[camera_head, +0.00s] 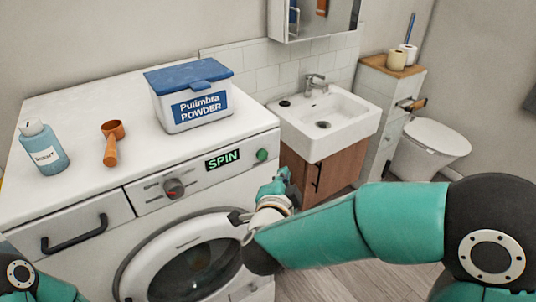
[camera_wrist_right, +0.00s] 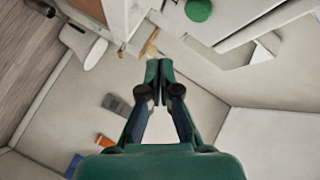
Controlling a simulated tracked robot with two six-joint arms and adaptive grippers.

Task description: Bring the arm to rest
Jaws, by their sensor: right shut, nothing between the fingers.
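My right arm comes in from the right in the head view, bent, with its right gripper (camera_head: 280,183) in front of the washing machine's right front edge, near the sink cabinet. In the right wrist view the right gripper's fingertips (camera_wrist_right: 157,68) are together with nothing between them. Only a piece of my left arm shows at the lower left corner of the head view; its gripper is out of view.
The washing machine (camera_head: 75,107) carries a blue-lidded powder box (camera_head: 192,97), an orange scoop (camera_head: 111,142) and a blue bottle (camera_head: 43,148). Its round door (camera_head: 190,265) looks shut. A sink (camera_head: 330,122) and toilet (camera_head: 432,145) stand behind. Some floor (camera_head: 330,285) is clear.

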